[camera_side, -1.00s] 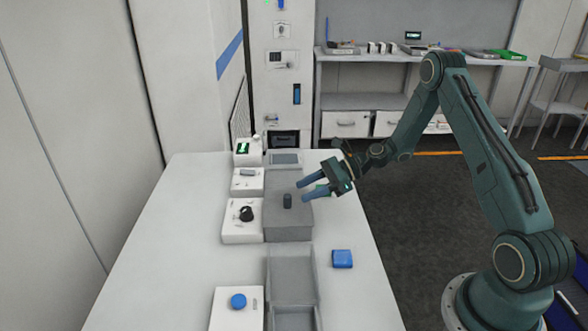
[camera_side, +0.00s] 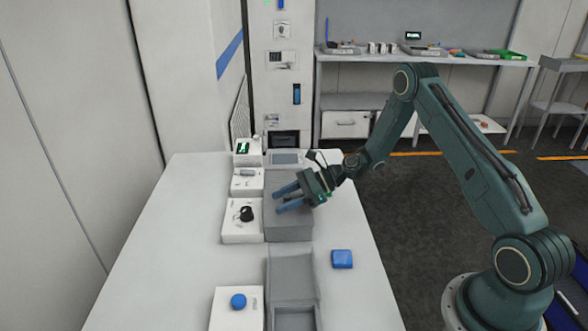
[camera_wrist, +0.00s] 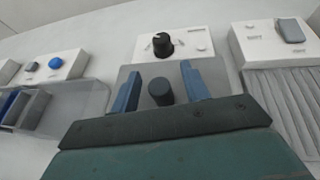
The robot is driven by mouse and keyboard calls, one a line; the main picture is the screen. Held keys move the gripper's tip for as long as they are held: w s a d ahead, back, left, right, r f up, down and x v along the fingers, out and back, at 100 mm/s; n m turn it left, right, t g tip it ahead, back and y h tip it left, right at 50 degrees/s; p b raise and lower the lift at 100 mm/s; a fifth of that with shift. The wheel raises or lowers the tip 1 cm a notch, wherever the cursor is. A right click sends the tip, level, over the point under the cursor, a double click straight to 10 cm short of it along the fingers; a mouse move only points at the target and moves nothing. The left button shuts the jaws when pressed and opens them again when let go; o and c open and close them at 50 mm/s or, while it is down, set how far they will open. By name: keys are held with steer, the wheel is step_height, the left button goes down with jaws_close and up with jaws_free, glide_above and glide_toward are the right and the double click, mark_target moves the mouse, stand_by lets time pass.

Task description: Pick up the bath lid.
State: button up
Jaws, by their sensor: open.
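The bath lid (camera_side: 275,223) is a flat grey cover on a box on the white table, between a white control box and my gripper. Its dark cylindrical knob (camera_wrist: 160,92) stands upright in the wrist view, and the grey lid surface (camera_wrist: 150,71) shows behind it. My gripper (camera_side: 281,199) is open, low over the lid. In the wrist view my gripper (camera_wrist: 161,88) has one finger on each side of the knob, with gaps visible. In the side view the fingers hide the knob.
A white box with a black dial (camera_side: 241,222) stands close to the lid's left. An open grey container (camera_side: 292,268) lies in front, with a blue block (camera_side: 342,259) to its right. A white box with a blue button (camera_side: 238,301) is at front left.

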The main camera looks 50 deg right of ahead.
steer(key=shift+w+a+f, duration=0.15)
steer(key=shift+w+a, duration=0.15)
steer(key=shift+a, duration=0.05)
jaws_close()
stand_by(0.3)
